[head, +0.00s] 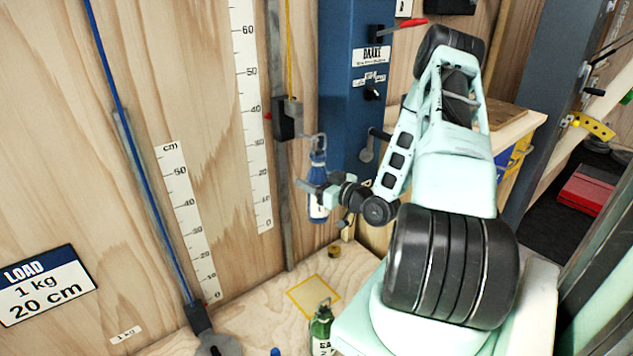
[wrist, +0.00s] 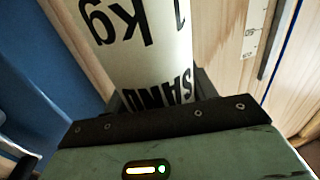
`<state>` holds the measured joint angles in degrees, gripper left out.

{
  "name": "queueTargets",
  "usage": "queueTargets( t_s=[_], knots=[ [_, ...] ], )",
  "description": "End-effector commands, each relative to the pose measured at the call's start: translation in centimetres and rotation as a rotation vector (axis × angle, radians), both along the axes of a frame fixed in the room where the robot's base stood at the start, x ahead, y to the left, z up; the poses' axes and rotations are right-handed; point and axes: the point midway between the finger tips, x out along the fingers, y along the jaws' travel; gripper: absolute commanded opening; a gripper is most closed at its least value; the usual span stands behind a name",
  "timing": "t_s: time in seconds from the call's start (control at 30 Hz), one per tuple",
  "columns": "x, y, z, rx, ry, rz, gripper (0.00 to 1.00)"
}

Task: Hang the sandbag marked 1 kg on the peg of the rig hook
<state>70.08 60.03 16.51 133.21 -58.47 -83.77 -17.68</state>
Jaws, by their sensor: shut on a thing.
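The sandbag (head: 317,208), blue and white, hangs upright in my gripper (head: 314,188), which is shut around its middle. In the wrist view the white bag (wrist: 145,45) fills the space at the fingers, with "1 kg" and "SAND" upside down on it. The rig hook (head: 284,119) is a dark block on the vertical rail, with a grey piece reaching right. The bag's top and grey loop (head: 319,139) are just right of and below that piece. I cannot tell whether the loop is around the peg or only beside it.
A green bag (head: 321,328) stands on the wooden base near a yellow outlined square (head: 313,295). A blue column (head: 345,80) with a brake label and a crank stands close behind the bag. Rulers (head: 250,120) line the wooden wall at left.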

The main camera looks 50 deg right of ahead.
Motion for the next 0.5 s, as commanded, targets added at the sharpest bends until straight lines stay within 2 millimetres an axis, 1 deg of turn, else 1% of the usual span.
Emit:
queueTargets(
  t_s=[0.5],
  knots=[
    [2.5,-0.6,0.1,-0.002,-0.006,0.001,0.0]
  ],
)
